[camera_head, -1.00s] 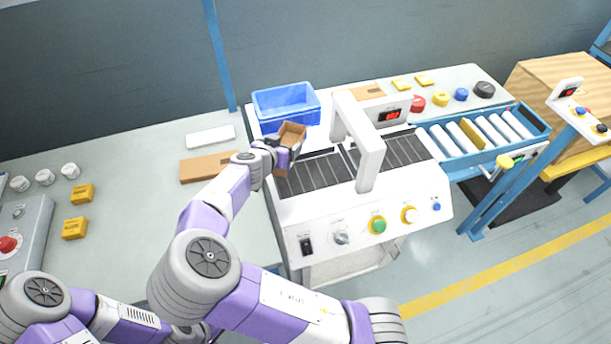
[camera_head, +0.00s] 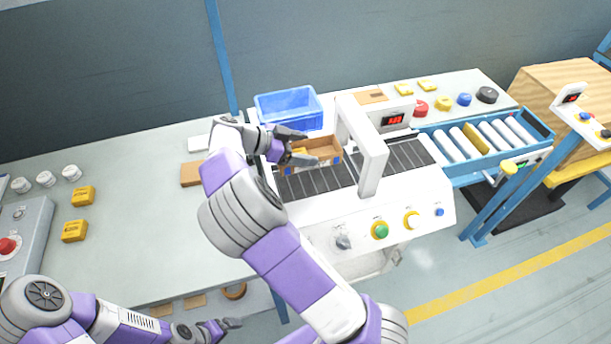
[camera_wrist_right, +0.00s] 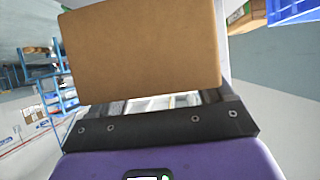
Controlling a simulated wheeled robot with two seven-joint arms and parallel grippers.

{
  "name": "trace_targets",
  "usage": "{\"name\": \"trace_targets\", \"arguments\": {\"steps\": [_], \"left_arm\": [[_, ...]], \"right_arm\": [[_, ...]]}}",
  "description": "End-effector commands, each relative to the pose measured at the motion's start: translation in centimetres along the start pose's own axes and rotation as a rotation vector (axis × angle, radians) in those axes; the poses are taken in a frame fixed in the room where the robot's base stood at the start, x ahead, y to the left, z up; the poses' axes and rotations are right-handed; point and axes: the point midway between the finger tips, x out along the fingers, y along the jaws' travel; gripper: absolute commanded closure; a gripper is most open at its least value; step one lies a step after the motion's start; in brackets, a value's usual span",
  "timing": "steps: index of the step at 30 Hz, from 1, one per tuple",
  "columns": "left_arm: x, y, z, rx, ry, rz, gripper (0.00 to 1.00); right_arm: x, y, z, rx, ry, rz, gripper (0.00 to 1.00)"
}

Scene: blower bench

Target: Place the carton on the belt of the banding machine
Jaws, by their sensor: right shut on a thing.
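The open brown carton (camera_head: 322,155) is over the left part of the belt (camera_head: 312,184) of the white banding machine (camera_head: 362,226), left of its arch (camera_head: 372,160). I cannot tell whether its bottom touches the belt. My right gripper (camera_head: 298,147) is shut on the carton's left side. Something yellow shows at the carton's near left, too small to make out. In the right wrist view the carton's flat brown face (camera_wrist_right: 145,50) fills the space before the jaws. My left gripper (camera_head: 226,326) is low at the bottom of the head view, away from the carton, its jaws unclear.
A blue bin (camera_head: 288,107) stands just behind the carton. A roller conveyor (camera_head: 480,140) lies to the right of the machine. Tape rolls (camera_head: 443,103) sit behind. Yellow boxes (camera_head: 83,196) and a control box (camera_head: 22,225) are on the left table, whose middle is clear.

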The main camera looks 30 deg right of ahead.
Motion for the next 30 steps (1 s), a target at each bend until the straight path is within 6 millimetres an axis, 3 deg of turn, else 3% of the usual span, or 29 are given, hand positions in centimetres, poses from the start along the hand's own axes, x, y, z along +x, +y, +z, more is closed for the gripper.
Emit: {"name": "trace_targets", "arguments": {"steps": [3, 17, 24, 25, 28, 30], "left_arm": [[0.8, -0.3, 0.0, 0.000, 0.000, 0.000, 0.00], [2.6, -1.0, -0.1, 0.000, 0.000, 0.000, 0.00], [2.5, -0.9, -0.1, 0.000, 0.000, 0.000, 0.00], [2.5, -0.9, -0.1, 0.000, 0.000, 0.000, 0.00], [2.5, -0.9, -0.1, 0.000, 0.000, 0.000, 0.00], [2.5, -0.9, -0.1, 0.000, 0.000, 0.000, 0.00]], "right_arm": [[1.2, 0.1, 2.1, -0.004, 0.003, 0.002, 0.51], [4.2, 0.1, 7.5, -0.004, 0.002, 0.000, 0.51], [4.3, 0.0, 7.9, -0.003, -0.001, -0.002, 0.51], [4.3, 0.1, 7.9, -0.004, -0.002, -0.002, 0.17], [4.3, 0.1, 7.9, -0.004, -0.001, -0.002, 0.01], [4.3, 0.1, 7.9, -0.004, -0.001, -0.002, 0.00]]}}
